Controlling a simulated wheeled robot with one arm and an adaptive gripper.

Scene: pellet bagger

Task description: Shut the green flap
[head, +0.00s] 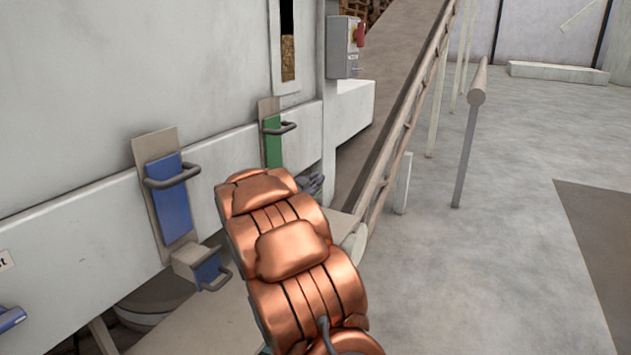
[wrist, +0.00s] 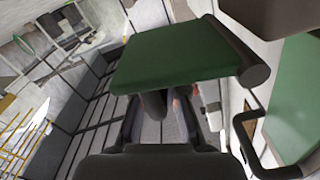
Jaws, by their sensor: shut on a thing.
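The green flap (wrist: 175,55) fills the upper middle of the wrist view as a flat green plate. Its right edge joins a dark round bar (wrist: 255,75), and the plate stands out from the machine wall. My gripper (wrist: 162,104) comes up from below in the wrist view and is shut on the flap, whose plate hides the fingertips. In the head view my copper-coloured arm covers the flap and most of my gripper. A green slide plate (head: 272,150) with a dark handle (head: 281,128) sits on the wall; its handle also shows in the wrist view (wrist: 243,140).
A blue slide plate (head: 170,205) and a blue flap (head: 208,270) with a handle are left of my arm. A grey switch box (head: 342,45) is on the wall. A sloping conveyor (head: 400,110) and post (head: 468,140) stand right. Floor at far right is clear.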

